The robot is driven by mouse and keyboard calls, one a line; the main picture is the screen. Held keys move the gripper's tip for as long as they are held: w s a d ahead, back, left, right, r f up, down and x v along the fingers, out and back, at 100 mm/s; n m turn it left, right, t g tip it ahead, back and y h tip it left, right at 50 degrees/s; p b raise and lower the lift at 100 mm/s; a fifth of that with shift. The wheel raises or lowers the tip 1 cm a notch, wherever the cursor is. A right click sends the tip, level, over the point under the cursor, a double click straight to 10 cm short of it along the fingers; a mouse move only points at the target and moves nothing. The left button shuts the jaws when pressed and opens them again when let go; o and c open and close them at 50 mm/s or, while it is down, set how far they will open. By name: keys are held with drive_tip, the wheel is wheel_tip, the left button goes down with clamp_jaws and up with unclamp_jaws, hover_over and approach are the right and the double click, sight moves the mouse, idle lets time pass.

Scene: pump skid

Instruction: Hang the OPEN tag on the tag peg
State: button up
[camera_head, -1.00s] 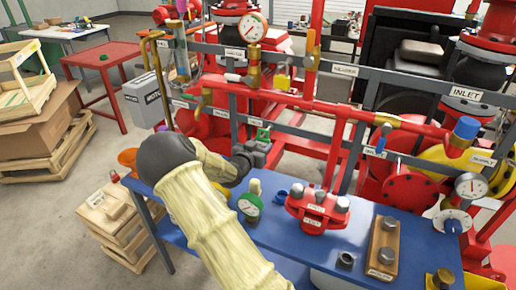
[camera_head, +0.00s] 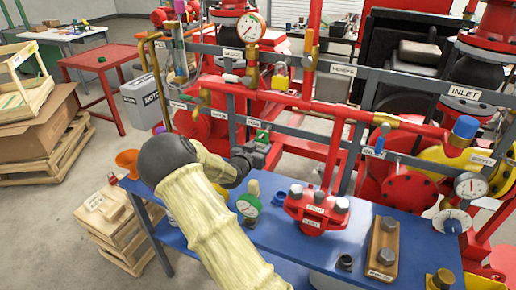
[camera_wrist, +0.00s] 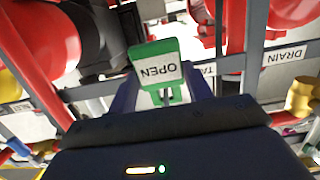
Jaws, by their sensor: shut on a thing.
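The OPEN tag (camera_wrist: 156,70) is a green plate with a white label, upside down in the wrist view. My gripper (camera_wrist: 160,98) is shut on its narrow end, and the labelled part stands out beyond the fingers. In the head view the green tag (camera_head: 262,136) shows small, just past my gripper (camera_head: 248,153), in front of the grey lower rail. The tag peg cannot be made out. A partly covered label starting "TA" (camera_wrist: 208,70) is on the rail just behind the tag in the wrist view.
The grey rail (camera_wrist: 235,75) and red pipes lie close behind the tag. A DRAIN label (camera_wrist: 285,57) is on the right. Below my arm, the blue bench (camera_head: 270,235) holds a green-rimmed gauge (camera_head: 248,206), a red flange (camera_head: 316,210) and a wooden block (camera_head: 382,247).

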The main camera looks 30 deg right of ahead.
idle(0.4)
drive_tip(key=o, duration=1)
drive_tip(key=b+v, duration=0.1)
drive_tip(key=v, duration=1.6)
drive_tip(key=shift+s+a, duration=0.15)
drive_tip(key=shift+a, duration=0.05)
